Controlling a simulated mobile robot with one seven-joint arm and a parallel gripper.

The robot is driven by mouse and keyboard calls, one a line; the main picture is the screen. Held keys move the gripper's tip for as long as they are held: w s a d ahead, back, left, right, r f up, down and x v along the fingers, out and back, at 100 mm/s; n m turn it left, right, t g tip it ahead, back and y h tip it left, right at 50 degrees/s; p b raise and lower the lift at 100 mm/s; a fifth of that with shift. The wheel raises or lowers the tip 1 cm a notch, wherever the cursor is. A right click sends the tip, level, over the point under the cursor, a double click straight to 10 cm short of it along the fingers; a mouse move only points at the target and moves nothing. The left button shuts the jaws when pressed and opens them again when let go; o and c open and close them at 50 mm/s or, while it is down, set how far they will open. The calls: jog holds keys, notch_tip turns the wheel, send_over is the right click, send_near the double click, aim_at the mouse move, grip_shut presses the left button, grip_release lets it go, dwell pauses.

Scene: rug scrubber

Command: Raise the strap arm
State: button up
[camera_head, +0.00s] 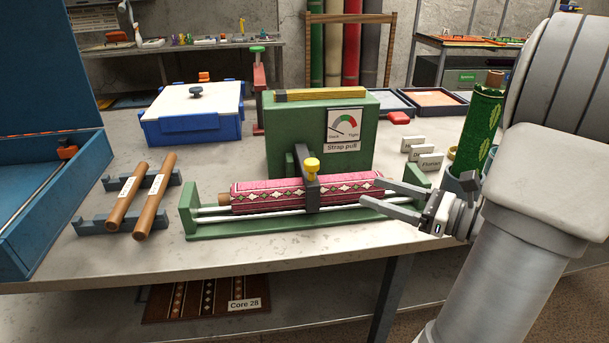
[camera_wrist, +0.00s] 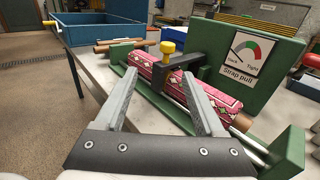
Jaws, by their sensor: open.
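The strap arm (camera_head: 313,190) is a dark bar with a yellow knob (camera_head: 312,164) on top. It lies down over the pink patterned rolled rug (camera_head: 262,194) in the green cradle (camera_head: 188,214); it also shows in the wrist view (camera_wrist: 176,64). Behind it stands the green strap pull box (camera_head: 290,130) with a Slack-to-Tight dial. My gripper (camera_head: 371,192) is open and empty, just right of the strap arm, in front of the rug's right end. In the wrist view my fingers (camera_wrist: 163,88) point toward the strap arm, with no clear contact visible.
Wooden rods (camera_head: 125,205) rest on a rack at left, beside a blue open case (camera_head: 40,200). A blue box with a white lid (camera_head: 195,110) stands behind. A green rolled rug (camera_head: 478,130) and small label cards stand at right. The front table strip is clear.

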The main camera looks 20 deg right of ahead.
aim_at(318, 167)
jog(key=shift+m+t, duration=0.4)
jog(key=b+x, duration=0.1)
jog(key=x, duration=0.4)
jog(key=b+x, duration=0.1)
jog(key=x, duration=0.5)
jog(key=d+b+x, duration=0.1)
jog(key=x, duration=0.4)
jog(key=shift+w+a+f, duration=0.15)
jog(key=shift+w+f, duration=0.15)
jog(key=shift+w, duration=0.25)
jog(key=shift+c, duration=0.3)
grip_shut()
